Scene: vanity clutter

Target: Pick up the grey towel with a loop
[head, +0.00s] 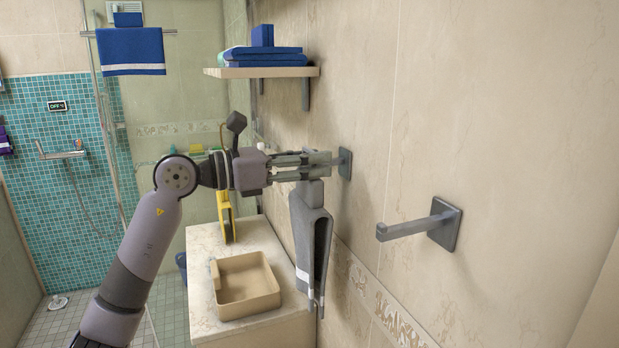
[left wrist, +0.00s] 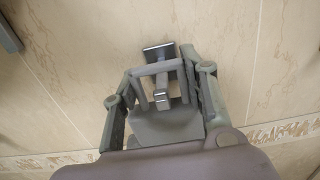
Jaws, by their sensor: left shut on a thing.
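The grey towel (head: 312,240) with a pale stripe near its lower end hangs below a wall hook (head: 345,163) in the head view. In the left wrist view the towel (left wrist: 165,128) shows as a grey shape, with its stiff grey loop around the hook's bar (left wrist: 161,95). My left gripper (head: 322,163) is at the top of the towel, close to the wall, and is shut on its loop. In the left wrist view the fingers (left wrist: 160,88) lie on both sides of the loop. My right gripper is not in view.
A second, empty wall hook (head: 415,227) sticks out to the right. A shelf (head: 240,72) with blue towels is above and behind. A counter (head: 203,265) with a beige basin (head: 247,284) and a yellow item (head: 225,215) lies below. A blue towel (head: 130,52) hangs at the shower.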

